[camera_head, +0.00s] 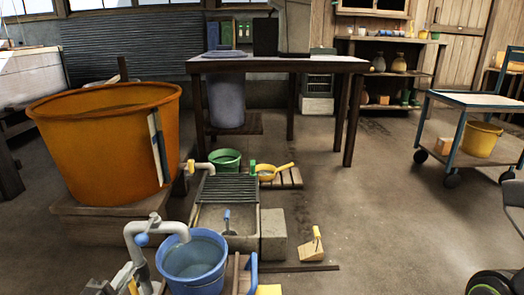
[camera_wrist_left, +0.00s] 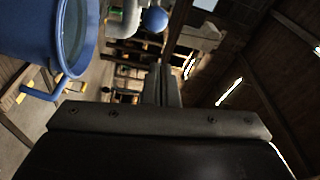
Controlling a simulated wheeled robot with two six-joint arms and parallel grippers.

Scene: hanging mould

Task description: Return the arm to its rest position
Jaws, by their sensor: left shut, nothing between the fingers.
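My left gripper (camera_head: 108,283) shows only as a small dark part at the bottom left of the head view, beside the grey pipe (camera_head: 158,228) and left of the blue bucket (camera_head: 192,262). In the left wrist view its two dark fingers (camera_wrist_left: 162,86) are together with nothing between them. There the blue bucket (camera_wrist_left: 38,32) is at the upper left, and the pipe (camera_wrist_left: 128,15) with its blue ball is at the top. The gripper looks clear of both. My right gripper is in neither view.
A large orange tub (camera_head: 105,145) stands on a low platform at the left. A stone trough (camera_head: 228,230) with a slatted top is in the middle. A tall table (camera_head: 275,66) is behind it. A wheeled cart (camera_head: 470,101) stands at the right.

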